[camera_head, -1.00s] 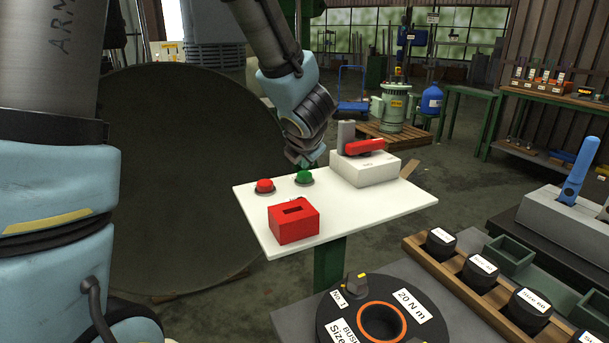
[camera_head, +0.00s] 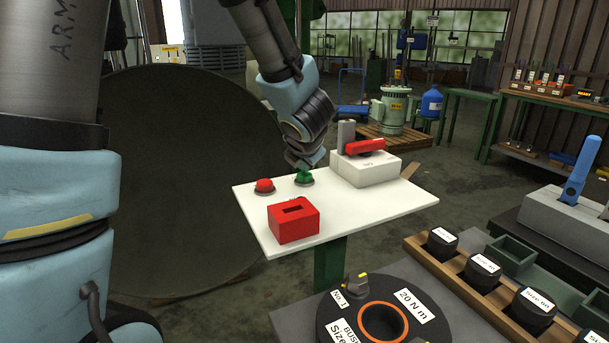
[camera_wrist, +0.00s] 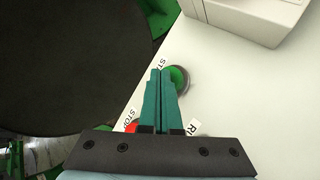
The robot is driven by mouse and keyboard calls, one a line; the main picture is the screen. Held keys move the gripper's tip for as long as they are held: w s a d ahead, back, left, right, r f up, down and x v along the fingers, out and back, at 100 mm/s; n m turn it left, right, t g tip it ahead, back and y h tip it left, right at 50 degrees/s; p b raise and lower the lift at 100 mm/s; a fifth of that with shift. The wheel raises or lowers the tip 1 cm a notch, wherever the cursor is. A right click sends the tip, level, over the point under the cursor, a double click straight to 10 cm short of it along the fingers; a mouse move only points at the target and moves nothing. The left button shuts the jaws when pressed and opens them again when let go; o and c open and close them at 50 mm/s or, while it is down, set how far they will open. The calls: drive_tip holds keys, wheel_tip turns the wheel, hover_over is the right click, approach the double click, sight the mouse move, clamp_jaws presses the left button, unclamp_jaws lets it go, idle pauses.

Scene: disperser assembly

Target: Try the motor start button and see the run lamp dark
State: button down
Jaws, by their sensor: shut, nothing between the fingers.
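The white panel (camera_head: 355,213) carries a green start button (camera_head: 304,178) and a red stop button (camera_head: 264,186). My gripper (camera_head: 303,167) is shut and empty, pointing down at the green button in the head view. In the wrist view the shut teal fingertips (camera_wrist: 160,73) overlap the left edge of the green button (camera_wrist: 179,77); I cannot tell whether they press it. A label reading "RU" (camera_wrist: 194,127) is partly covered by my gripper. I cannot make out the run lamp.
A red slotted box (camera_head: 293,222) sits at the panel's front. A white box (camera_head: 365,169) with a red handle (camera_head: 364,146) stands right of the green button, close to my gripper. A black ring fixture (camera_head: 345,315) and a wooden rack (camera_head: 460,279) are nearer.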

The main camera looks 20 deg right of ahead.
sight(302, 176)
drive_tip(key=shift+f+b, duration=0.55)
drive_tip(key=shift+f, duration=0.15)
idle(0.4)
drive_tip(key=shift+r, duration=0.15)
drive_tip(key=shift+r+p, duration=1.2)
wheel_tip(302, 176, up, 5)
drive_tip(key=p, duration=0.4)
drive_tip(key=shift+r+p, duration=0.1)
drive_tip(key=shift+p, duration=0.25)
drive_tip(key=shift+w+a, duration=0.1)
